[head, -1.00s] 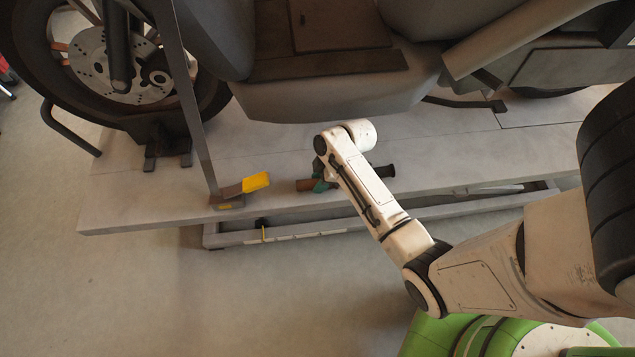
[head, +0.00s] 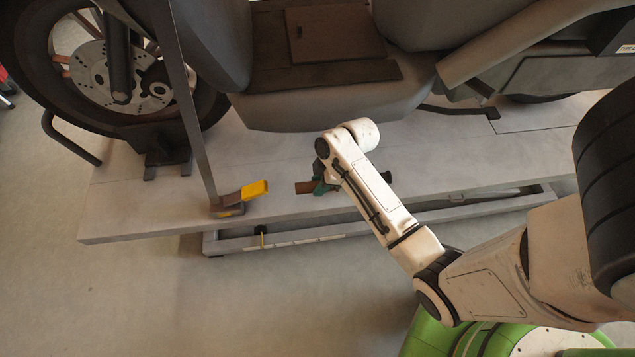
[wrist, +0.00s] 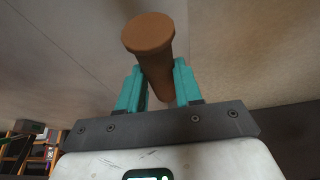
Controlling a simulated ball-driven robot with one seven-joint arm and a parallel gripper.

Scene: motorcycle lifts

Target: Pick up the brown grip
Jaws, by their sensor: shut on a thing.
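The brown grip (wrist: 150,42) is a round, flanged cylinder between the teal fingers of my gripper (wrist: 158,85) in the wrist view. My gripper is shut on it, with a finger on each side. In the head view, the brown end of the grip (head: 304,188) sticks out to the left of my gripper (head: 322,186). My forearm hides the middle of that spot. A dark end (head: 386,177) shows to the right of the forearm. I cannot tell from these views whether the grip touches the lift platform (head: 260,165) below it.
A yellow-and-brown object (head: 240,197) lies on the platform left of my gripper, by a metal post (head: 190,110). A motorcycle (head: 340,80) stands above and behind. Its wheel (head: 105,75) is at upper left. Bare floor (head: 240,310) lies in front.

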